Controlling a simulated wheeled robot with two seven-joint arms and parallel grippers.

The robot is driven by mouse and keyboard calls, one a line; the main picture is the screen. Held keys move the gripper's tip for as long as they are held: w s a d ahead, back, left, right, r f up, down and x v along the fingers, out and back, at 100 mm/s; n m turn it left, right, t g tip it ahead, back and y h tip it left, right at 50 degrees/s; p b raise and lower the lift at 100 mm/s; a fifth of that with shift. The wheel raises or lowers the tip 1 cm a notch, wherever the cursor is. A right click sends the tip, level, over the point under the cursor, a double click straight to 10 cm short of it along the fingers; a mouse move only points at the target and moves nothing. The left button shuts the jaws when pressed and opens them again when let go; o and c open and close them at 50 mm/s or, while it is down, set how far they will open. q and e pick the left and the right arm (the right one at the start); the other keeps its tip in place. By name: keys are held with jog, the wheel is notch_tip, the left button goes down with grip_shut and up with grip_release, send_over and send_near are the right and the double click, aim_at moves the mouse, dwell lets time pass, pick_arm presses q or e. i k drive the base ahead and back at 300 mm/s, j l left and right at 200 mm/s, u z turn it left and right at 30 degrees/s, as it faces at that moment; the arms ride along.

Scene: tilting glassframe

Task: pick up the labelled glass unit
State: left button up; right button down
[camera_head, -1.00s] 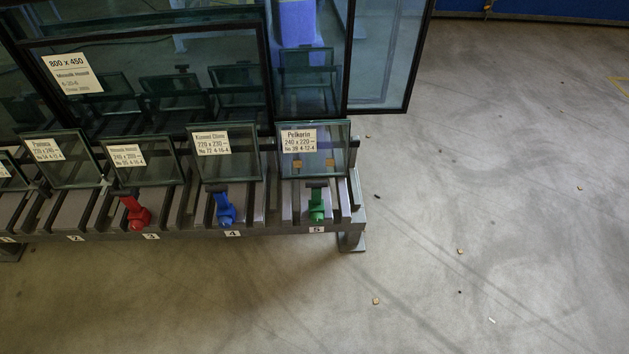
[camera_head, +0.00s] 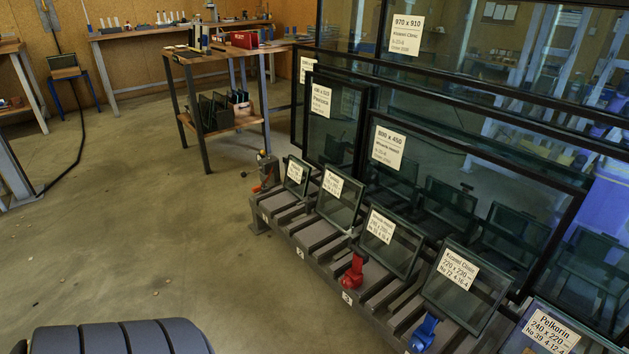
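Several small labelled glass units lean in a row on a grey slotted rack (camera_head: 318,256). From far to near, they are a small unit (camera_head: 294,174), a second (camera_head: 338,199), a third (camera_head: 389,241), one labelled "Kissml Clinic 220 x 230" (camera_head: 465,286) and one labelled "Pelkorin 240 x 220" (camera_head: 549,332). The Pelkorin unit is cut off by the bottom right edge. A red clamp (camera_head: 353,272) stands before the third unit and a blue clamp (camera_head: 424,333) before the Kissml unit. Neither of my grippers is in view.
Large framed panes stand behind the row, including one labelled 970 x 910 (camera_head: 403,35) and one labelled 800 x 450 (camera_head: 388,148). A wooden workbench (camera_head: 205,57) stands at the back, with another bench (camera_head: 120,35) behind it. The floor (camera_head: 140,240) left of the rack is clear.

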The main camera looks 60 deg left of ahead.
aim_at(297, 174)
jog(key=u, duration=1.95)
jog(key=z, duration=1.2)
jog(key=k+z, duration=0.15)
jog(key=j+u, duration=0.1)
jog(key=u, duration=1.15)
